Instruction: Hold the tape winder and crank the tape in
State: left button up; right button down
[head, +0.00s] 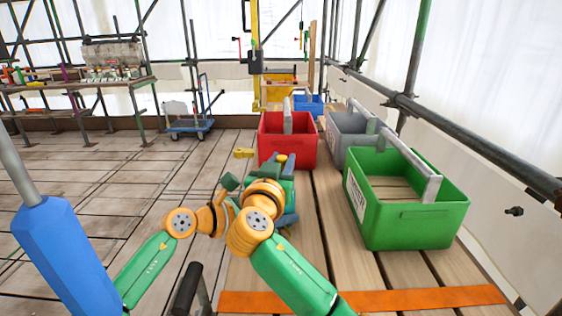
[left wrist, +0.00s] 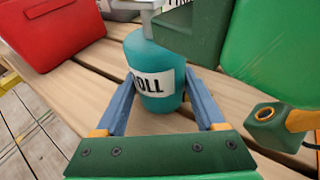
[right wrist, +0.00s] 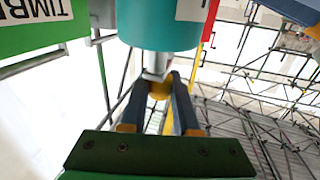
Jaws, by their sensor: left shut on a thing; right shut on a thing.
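The tape winder is a teal drum with a white label reading "ROLL" in the left wrist view (left wrist: 155,82). In the head view it is mostly hidden behind my wrists, with a teal patch (head: 287,190) showing. My left gripper (left wrist: 163,98) is shut on the drum, one blue finger on each side. My right gripper (right wrist: 160,85) is shut on the yellow crank knob (right wrist: 160,92), at the end of a grey crank below the drum in the right wrist view.
A red crate (head: 288,135) stands just beyond the winder, with grey (head: 346,140) and blue (head: 309,104) crates near it. A green crate (head: 410,226) stands on the planks at the right. A small yellow piece (head: 244,153) sticks out left. An orange strip (head: 400,299) crosses the near edge.

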dwell(0.4)
jog(key=c, duration=0.6)
grip_release()
jog(key=shift+c, duration=0.2)
jog(key=v, duration=0.7)
jog(key=shift+s, duration=0.3)
jog(key=shift+a, duration=0.1)
